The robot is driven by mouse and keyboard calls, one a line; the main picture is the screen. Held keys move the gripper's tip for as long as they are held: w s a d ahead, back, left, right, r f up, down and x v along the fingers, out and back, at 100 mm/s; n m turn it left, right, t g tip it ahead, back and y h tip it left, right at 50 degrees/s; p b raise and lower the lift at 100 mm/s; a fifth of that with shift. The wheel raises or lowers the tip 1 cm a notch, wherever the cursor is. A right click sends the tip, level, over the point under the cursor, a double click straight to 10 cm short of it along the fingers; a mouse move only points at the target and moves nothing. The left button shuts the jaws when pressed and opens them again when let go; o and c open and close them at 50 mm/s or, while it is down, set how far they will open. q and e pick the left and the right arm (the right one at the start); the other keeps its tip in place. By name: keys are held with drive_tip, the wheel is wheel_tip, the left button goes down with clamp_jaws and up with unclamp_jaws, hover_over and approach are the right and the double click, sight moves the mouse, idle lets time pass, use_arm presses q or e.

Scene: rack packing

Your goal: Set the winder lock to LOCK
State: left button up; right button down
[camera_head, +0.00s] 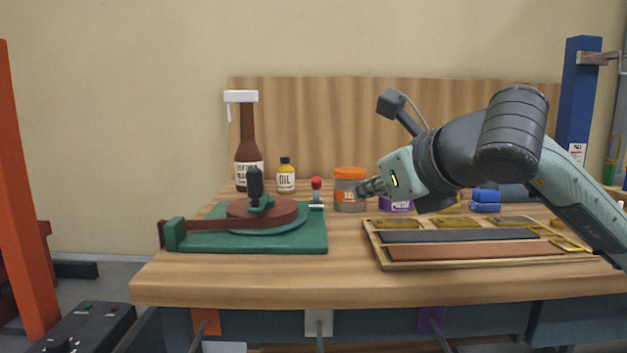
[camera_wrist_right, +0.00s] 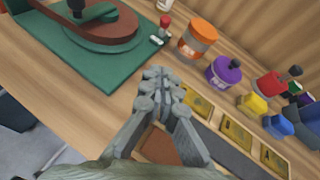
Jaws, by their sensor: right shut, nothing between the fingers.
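The winder has a green base (camera_head: 290,243) with a brown disc (camera_head: 285,212) and a black upright handle (camera_head: 255,182). A small red-topped lever (camera_head: 316,184) stands at the base's back right corner, beside a pale plate; I take it for the winder lock. It also shows in the right wrist view (camera_wrist_right: 165,23). Its LOCK marking is too small to read. My right gripper (camera_head: 364,188) is shut and empty, to the right of the lever and apart from it. In the right wrist view its fingertips (camera_wrist_right: 163,88) point toward the lever side. My left gripper is not in view.
An orange-lidded jar (camera_head: 350,190) stands close by the right gripper, with a purple-lidded jar (camera_wrist_right: 224,70) to its right. An oil bottle (camera_head: 286,177) and a tall brown bottle (camera_head: 247,145) stand behind the winder. A wooden tray (camera_head: 377,257) lies front right.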

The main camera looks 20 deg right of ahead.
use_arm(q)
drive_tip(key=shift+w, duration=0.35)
use_arm(e)
drive_tip(key=shift+w, duration=0.35)
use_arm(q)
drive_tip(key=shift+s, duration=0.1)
use_arm(e)
drive_tip(key=shift+s+r, duration=0.1)
drive_tip(key=shift+s, duration=0.05)
drive_tip(key=p, duration=0.1)
approach(318, 190)
drive_tip(key=f, duration=0.3)
drive_tip(key=shift+d+f, duration=0.1)
drive_tip(key=shift+d, duration=0.25)
drive_tip(key=w, duration=0.2)
drive_tip(key=w+p, duration=0.1)
drive_tip(key=w, duration=0.1)
drive_tip(key=shift+a+r, duration=0.3)
drive_tip(key=shift+a, duration=0.1)
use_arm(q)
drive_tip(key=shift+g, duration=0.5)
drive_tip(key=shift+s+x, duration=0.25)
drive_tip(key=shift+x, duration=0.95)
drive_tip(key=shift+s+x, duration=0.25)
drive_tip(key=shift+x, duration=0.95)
use_arm(e)
drive_tip(key=shift+w+a+r, duration=0.1)
drive_tip(key=shift+w, duration=0.4)
